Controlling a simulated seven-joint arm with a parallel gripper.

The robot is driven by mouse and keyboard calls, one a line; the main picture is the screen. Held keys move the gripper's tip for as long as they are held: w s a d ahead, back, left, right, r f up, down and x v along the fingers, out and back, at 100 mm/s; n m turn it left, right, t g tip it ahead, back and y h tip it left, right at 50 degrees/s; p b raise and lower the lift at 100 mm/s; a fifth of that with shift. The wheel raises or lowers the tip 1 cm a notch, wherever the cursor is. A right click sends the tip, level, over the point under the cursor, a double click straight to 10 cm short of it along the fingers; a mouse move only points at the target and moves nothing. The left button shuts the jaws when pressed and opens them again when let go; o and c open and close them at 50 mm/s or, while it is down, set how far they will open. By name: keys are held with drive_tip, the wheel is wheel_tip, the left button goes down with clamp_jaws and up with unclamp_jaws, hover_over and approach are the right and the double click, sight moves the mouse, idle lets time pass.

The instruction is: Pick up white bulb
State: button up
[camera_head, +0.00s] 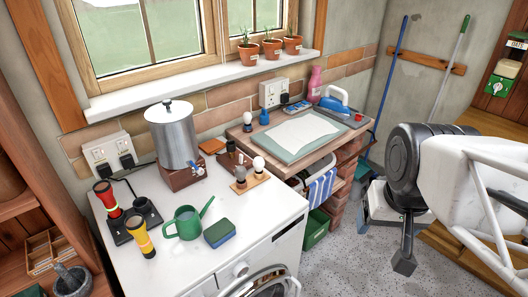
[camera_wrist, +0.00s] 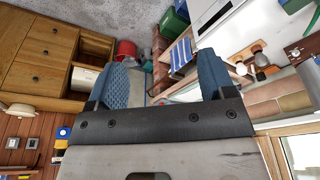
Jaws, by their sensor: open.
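A white bulb (camera_head: 258,163) stands upright on a small wooden board (camera_head: 250,185) at the right part of the white washing machine top. A greyish bulb-like piece (camera_head: 240,173) stands beside it on the board. Another white bulb (camera_head: 247,117) with a dark base stands farther back, at the left end of the brick-sided bench. My gripper (camera_wrist: 165,78) is open and empty, with its blue-padded fingers wide apart in the wrist view. In the head view my gripper is at the right over the floor, well away from the bulbs. A white bulb also shows in the wrist view (camera_wrist: 261,60).
A metal urn (camera_head: 173,135), a green watering can (camera_head: 187,222), a sponge (camera_head: 219,233) and two torches (camera_head: 143,236) share the machine top.

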drive_tip(key=w+a+r+m, duration=0.1)
drive_tip(key=w+a+m, duration=0.3)
drive_tip(key=w, duration=0.8)
drive_tip(key=m+g, duration=0.3)
drive_tip(key=m, duration=1)
approach(258, 158)
drive_tip(key=f, duration=0.5)
drive_tip(key=shift+s+d+f, duration=0.15)
drive_tip(key=shift+s+d, duration=0.25)
drive_tip(key=shift+w+a+f, duration=0.25)
drive_tip(key=shift+a+f, duration=0.1)
drive_tip(key=shift+f, duration=1.25)
